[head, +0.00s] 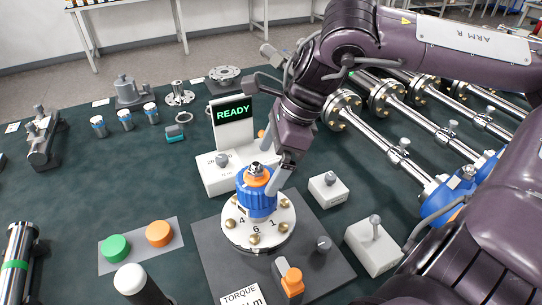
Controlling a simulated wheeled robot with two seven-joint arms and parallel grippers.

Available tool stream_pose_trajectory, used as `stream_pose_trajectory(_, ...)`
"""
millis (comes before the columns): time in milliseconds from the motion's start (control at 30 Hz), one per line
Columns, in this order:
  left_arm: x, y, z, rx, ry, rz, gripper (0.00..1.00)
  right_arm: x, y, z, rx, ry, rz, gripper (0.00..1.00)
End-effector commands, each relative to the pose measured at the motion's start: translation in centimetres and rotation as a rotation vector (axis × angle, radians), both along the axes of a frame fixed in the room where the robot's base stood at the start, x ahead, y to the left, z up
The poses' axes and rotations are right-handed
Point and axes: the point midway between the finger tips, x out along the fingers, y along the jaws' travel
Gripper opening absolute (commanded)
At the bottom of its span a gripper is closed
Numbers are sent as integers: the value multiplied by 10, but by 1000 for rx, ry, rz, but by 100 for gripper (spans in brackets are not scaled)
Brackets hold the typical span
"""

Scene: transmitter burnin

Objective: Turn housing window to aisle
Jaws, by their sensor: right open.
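The blue transmitter housing (257,198) with an orange band and a metal top fitting stands upright on a round white flange (262,240). The flange has brass bolts and printed numbers and sits on a dark grey plate. My right gripper (277,172) is open, pointing down close to the upper right side of the housing. A pale finger lies beside the housing; I cannot tell whether it touches. The other finger is hard to make out. I cannot make out the housing's window clearly. My left gripper is not in view.
A READY display (233,112) stands behind the housing on a white box. White switch boxes (328,191) are to the right, an orange-tipped tool (290,279) in front, and green and orange buttons (117,247) at left. Flanged pipes (410,158) fill the right.

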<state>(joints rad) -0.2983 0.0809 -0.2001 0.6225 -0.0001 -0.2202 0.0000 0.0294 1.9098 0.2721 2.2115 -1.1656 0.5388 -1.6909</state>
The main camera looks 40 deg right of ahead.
Motion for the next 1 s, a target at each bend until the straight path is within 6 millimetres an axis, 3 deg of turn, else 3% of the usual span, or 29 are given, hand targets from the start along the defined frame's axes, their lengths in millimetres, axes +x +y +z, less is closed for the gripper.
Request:
stream_pose_trajectory(433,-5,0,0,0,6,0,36,11,19,-55,-1,4,0,100)
stream_pose_trajectory(867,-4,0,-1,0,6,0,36,14,22,-63,0,0,0,100)
stream_pose_trajectory(1000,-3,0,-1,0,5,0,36,14,22,-63,0,0,0,83)
